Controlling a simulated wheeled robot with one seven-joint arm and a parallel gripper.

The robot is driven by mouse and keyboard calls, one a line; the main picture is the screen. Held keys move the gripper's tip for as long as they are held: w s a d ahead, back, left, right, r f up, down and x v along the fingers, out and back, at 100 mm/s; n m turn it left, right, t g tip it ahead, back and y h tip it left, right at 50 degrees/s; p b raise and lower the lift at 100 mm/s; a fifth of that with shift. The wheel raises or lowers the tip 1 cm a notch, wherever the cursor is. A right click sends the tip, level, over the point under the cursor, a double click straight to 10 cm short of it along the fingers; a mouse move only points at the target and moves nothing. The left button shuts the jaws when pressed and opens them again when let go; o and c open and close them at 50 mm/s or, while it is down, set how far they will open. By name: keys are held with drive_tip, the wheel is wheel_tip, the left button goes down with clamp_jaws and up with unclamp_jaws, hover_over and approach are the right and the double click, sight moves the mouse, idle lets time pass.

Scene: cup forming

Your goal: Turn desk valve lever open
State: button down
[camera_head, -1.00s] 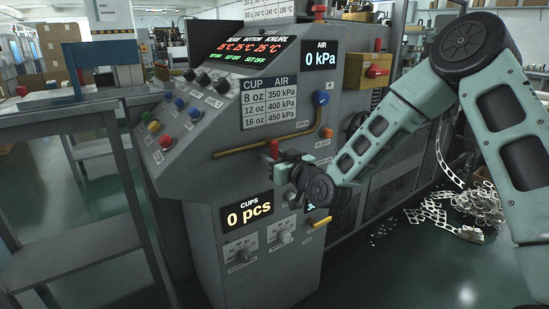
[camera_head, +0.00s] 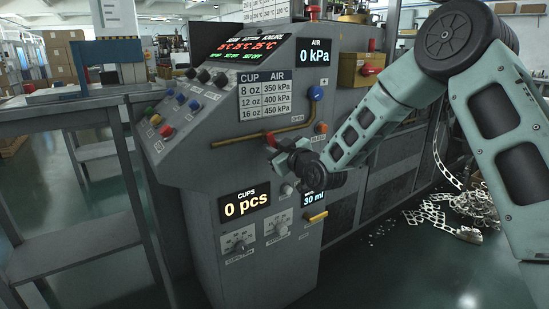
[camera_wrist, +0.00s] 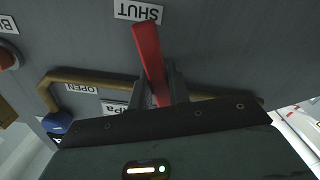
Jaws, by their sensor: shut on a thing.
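The red valve lever (camera_wrist: 150,55) stands out from the grey desk panel in the wrist view. Its free end points toward the SHUT label (camera_wrist: 138,11), and the OPEN label (camera_wrist: 82,88) is off to the left. My gripper (camera_wrist: 160,85) is shut on the lever, with one finger on each side of it. In the head view only a small part of the lever (camera_head: 270,137) shows above my gripper (camera_head: 272,151), which hides the rest. The brass pipe (camera_head: 240,140) runs across the panel beside the lever. The AIR display (camera_head: 314,51) reads 0 kPa.
A blue knob (camera_head: 315,94) and an orange button (camera_head: 321,128) sit to the right of the lever. A yellow handle (camera_head: 317,216) sticks out below my wrist. Several buttons and knobs fill the left slope. A grey table (camera_head: 70,115) stands at left.

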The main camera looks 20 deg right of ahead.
drive_tip(key=n+b, duration=0.2)
drive_tip(key=n, duration=0.1)
drive_tip(key=d+n+b, duration=0.1)
drive_tip(key=shift+w+r+n, duration=0.15)
drive_tip(key=shift+r+n, duration=0.1)
drive_tip(key=shift+n, duration=0.15)
drive_tip(key=n+b, duration=0.2)
drive_tip(key=shift+w+d+r+n+b, duration=0.1)
drive_tip(key=shift+d+r+n+b, duration=0.1)
drive_tip(key=shift+r+n+b, duration=0.15)
drive_tip(key=shift+d+r+n+b, duration=0.15)
drive_tip(key=shift+r+n+b, duration=0.1)
drive_tip(key=shift+n+b, duration=0.95)
drive_tip(key=shift+d+r+n+b, duration=0.1)
drive_tip(key=shift+r+n+b, duration=0.2)
drive_tip(key=shift+n+b, duration=0.5)
drive_tip(key=shift+r+n+b, duration=0.3)
drive_tip(key=shift+n+b, duration=0.15)
drive_tip(key=shift+n, duration=0.6)
drive_tip(key=shift+r, duration=0.1)
drive_tip(key=c, duration=1.3)
unclamp_jaws()
